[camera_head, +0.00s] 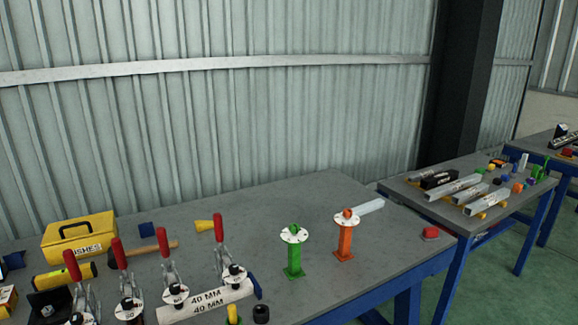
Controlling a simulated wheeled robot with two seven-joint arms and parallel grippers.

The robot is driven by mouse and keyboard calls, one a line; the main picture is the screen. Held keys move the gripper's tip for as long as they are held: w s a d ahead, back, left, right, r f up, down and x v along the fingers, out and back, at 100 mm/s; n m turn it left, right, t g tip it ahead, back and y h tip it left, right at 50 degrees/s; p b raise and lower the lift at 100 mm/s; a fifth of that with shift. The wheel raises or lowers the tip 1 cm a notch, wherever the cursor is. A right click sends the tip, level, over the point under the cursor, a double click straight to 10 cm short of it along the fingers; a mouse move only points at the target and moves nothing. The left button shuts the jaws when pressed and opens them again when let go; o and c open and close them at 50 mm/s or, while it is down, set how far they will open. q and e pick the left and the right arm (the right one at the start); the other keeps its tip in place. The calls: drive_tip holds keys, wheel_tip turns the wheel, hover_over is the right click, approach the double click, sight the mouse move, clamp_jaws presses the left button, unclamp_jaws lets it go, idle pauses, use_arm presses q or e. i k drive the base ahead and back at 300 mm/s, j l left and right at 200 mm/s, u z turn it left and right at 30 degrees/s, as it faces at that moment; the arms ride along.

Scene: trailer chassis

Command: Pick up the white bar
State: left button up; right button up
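A white bar (206,303) printed "40 MM" lies near the front edge of the near grey table, below the red-handled toggle clamps. A second plain whitish bar (369,207) lies at the table's far right side, just behind the orange stand, which hides part of its left end. I cannot tell which of the two is the task's bar. Neither of my grippers shows in the head view.
Red-handled clamps (166,259) crowd the left front of the grey table (335,285). Green (294,260) and orange (345,239) stands rise at its right. A yellow toolbox (79,238) sits at left. Another table (415,190) stands at right with several grey bars.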

sight(365, 208)
drive_tip(key=i+l, duration=0.1)
drive_tip(key=l, duration=0.4)
drive_tip(key=i+l, duration=0.1)
drive_tip(key=l, duration=0.35)
drive_tip(key=i+l+z, duration=0.1)
drive_tip(key=l, duration=0.4)
drive_tip(key=i+l, duration=0.1)
drive_tip(key=l, duration=0.35)
drive_tip(key=i+l, duration=0.1)
drive_tip(key=l, duration=0.4)
drive_tip(key=i+l+z, duration=0.1)
drive_tip(key=l, duration=0.35)
drive_tip(key=i+l, duration=0.15)
drive_tip(key=l, duration=0.3)
drive_tip(key=i+l, duration=0.1)
drive_tip(key=l, duration=0.35)
